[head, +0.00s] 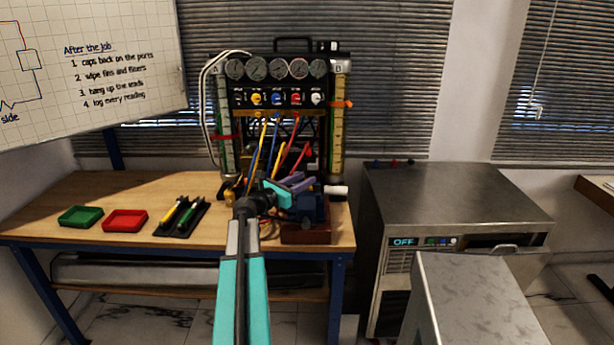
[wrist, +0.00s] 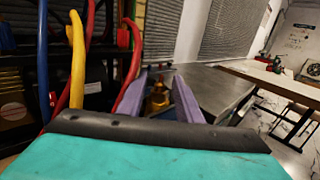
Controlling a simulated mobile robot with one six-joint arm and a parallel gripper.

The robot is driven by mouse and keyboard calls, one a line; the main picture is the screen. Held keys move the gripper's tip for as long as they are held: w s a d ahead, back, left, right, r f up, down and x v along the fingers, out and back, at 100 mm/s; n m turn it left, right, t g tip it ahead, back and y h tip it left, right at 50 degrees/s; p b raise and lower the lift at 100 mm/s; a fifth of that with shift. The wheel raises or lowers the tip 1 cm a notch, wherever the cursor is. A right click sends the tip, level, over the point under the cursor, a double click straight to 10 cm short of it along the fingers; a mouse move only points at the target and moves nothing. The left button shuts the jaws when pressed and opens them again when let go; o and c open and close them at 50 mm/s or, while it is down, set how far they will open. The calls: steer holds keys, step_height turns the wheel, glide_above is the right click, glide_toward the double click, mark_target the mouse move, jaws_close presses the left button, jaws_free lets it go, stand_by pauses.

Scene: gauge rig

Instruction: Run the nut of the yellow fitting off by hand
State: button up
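My gripper (head: 303,184) is over the right part of the bench, in front of the gauge rig. In the wrist view its two purple fingers (wrist: 158,88) stand apart. A brass-coloured fitting (wrist: 157,97) shows in the gap between them, with space at its sides; I cannot tell how far beyond the tips it is. I cannot tell whether this is the yellow fitting with the nut. The yellow hose (head: 262,143) hangs from the manifold and also shows in the wrist view (wrist: 77,60). Its lower end is hidden behind my arm and gripper.
The gauge rig (head: 277,98) has several dials and hoses. A blue block (head: 309,208) stands close under my gripper. A green tray (head: 81,216), a red tray (head: 125,220) and a black tool holder (head: 180,217) lie left. A metal cabinet (head: 450,190) stands right of the bench.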

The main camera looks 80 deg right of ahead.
steer(key=shift+x, duration=0.85)
steer(key=shift+c, duration=0.3)
jaws_close()
steer(key=shift+w+d+r, duration=0.1)
steer(key=shift+w+d, duration=0.05)
steer(key=shift+d, duration=0.1)
steer(key=shift+a, duration=0.15)
steer(key=shift+a+t, duration=0.1)
steer(key=shift+t, duration=0.2)
steer(key=shift+n, duration=0.3)
steer(key=shift+s+a+f+n+t+h, duration=0.1)
steer(key=shift+s+f+n+t+h, duration=0.15)
steer(key=shift+t+h, duration=0.25)
